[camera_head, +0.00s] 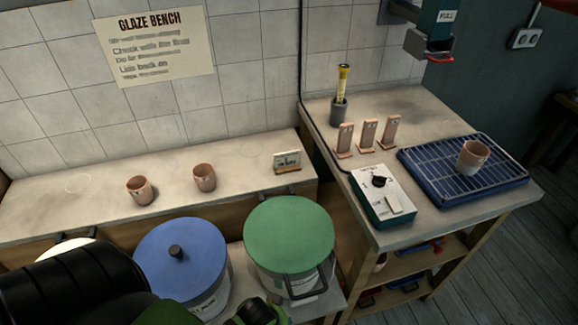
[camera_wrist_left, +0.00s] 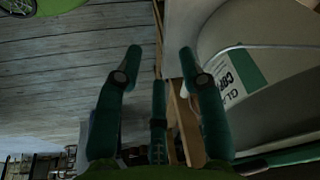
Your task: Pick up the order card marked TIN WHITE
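A small pale card (camera_head: 287,159) stands in a wooden holder at the right end of the wall bench; its writing is too small to read. My left arm comes in at the lower left of the head view, with part of the left gripper (camera_head: 258,312) at the bottom edge, in front of the buckets and well short of the card. In the left wrist view the left gripper (camera_wrist_left: 160,52) has its green fingers spread with nothing between them. The card does not show there. My right gripper is in neither view.
A blue-lidded bucket (camera_head: 180,262) and a green-lidded bucket (camera_head: 290,238) stand before the bench. Two clay cups (camera_head: 139,190) (camera_head: 204,177) stand left of the card. The right-hand table holds upright tiles (camera_head: 368,134), a control box (camera_head: 383,197) and a blue rack (camera_head: 510,178) with a cup.

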